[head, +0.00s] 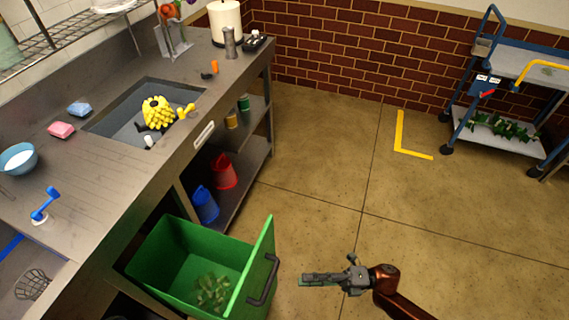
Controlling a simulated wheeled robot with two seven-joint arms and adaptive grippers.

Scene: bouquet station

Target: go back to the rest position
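My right gripper (304,279) is at the lower right of the head view, over the bare floor and to the right of the green bin. Its fingers point left, and nothing shows held in them. They line up from this angle, so I cannot tell whether they are open or shut. My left gripper is out of view. The green bin (185,240) is pulled out from under the counter, its front panel with a dark handle (264,281) facing right. Green leafy cuttings (211,292) lie inside it.
The steel counter (100,185) runs along the left, with a sink holding a yellow item (157,113). A blue bucket (204,205) and a red bucket (223,171) stand on the shelf below. A blue cart (490,135) stands far right. The middle floor is clear.

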